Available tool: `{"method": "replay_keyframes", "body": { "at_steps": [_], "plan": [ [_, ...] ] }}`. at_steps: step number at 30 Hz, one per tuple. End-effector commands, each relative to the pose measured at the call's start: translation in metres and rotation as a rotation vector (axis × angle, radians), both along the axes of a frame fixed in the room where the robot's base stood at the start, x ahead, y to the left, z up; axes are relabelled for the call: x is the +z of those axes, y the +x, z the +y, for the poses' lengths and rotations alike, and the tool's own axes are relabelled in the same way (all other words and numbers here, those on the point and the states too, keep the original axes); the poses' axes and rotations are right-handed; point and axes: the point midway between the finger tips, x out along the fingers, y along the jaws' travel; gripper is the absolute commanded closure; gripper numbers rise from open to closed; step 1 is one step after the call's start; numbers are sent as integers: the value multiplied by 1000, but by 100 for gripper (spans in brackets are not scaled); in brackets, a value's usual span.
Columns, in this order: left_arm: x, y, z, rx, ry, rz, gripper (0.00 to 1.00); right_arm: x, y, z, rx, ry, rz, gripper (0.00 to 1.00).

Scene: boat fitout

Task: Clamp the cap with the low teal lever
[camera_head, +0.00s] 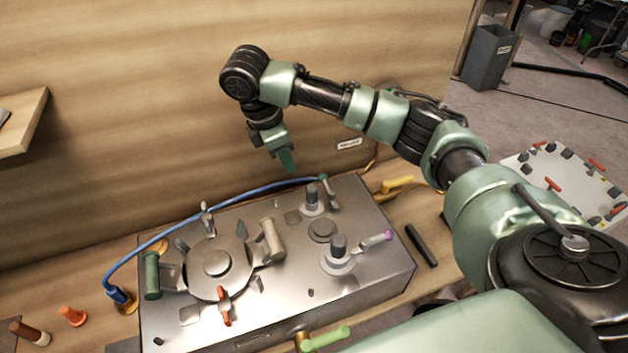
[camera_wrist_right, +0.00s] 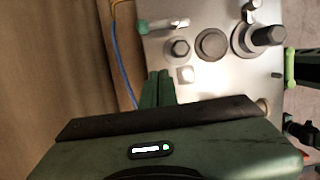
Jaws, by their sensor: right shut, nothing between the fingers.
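A round grey metal cap (camera_head: 217,262) lies on top of the metal box, with several levers around it. A dark teal-green upright handle (camera_head: 152,275) stands at its left, a beige handle (camera_head: 272,238) at its right and a red lever (camera_head: 224,305) in front. A small teal-tipped lever (camera_head: 324,181) sits at the box's back edge; it also shows in the wrist view (camera_wrist_right: 145,27). I cannot tell which one is the low teal lever. My right gripper (camera_head: 288,162) is shut and empty, above the back edge; its green fingers show in the wrist view (camera_wrist_right: 158,88). My left gripper is out of view.
The metal box (camera_head: 290,295) also carries two knobs (camera_head: 312,203) (camera_head: 338,252) and a pink-tipped lever (camera_head: 388,235). A light green handle (camera_head: 325,340) juts from its front. A blue hose (camera_head: 180,228) arches over its back. The wooden wall (camera_head: 130,110) stands close behind.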

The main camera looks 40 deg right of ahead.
Motion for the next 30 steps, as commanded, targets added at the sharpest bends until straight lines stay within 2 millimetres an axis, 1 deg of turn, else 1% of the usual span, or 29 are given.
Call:
{"method": "replay_keyframes", "body": {
  "at_steps": [5, 8, 11, 18, 20, 21, 24, 30],
  "plan": [
    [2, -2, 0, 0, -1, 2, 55, -7, 0, -2, -1, -1, 1, 100],
    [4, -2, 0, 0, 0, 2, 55, -20, -2, -5, -2, 0, 3, 100],
    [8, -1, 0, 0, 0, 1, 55, -38, -4, -10, -2, -2, 5, 100],
    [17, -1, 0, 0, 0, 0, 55, -88, -6, -23, -2, -2, 4, 100],
    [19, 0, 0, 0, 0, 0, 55, -99, -7, -26, -2, -1, 3, 100],
    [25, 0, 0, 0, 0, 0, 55, -92, -8, -35, -4, -3, 0, 100],
    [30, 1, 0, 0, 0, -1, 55, -90, -12, -49, -2, -3, 0, 100],
    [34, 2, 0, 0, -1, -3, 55, -89, -15, -61, 0, 0, 0, 100]
  ]
}}
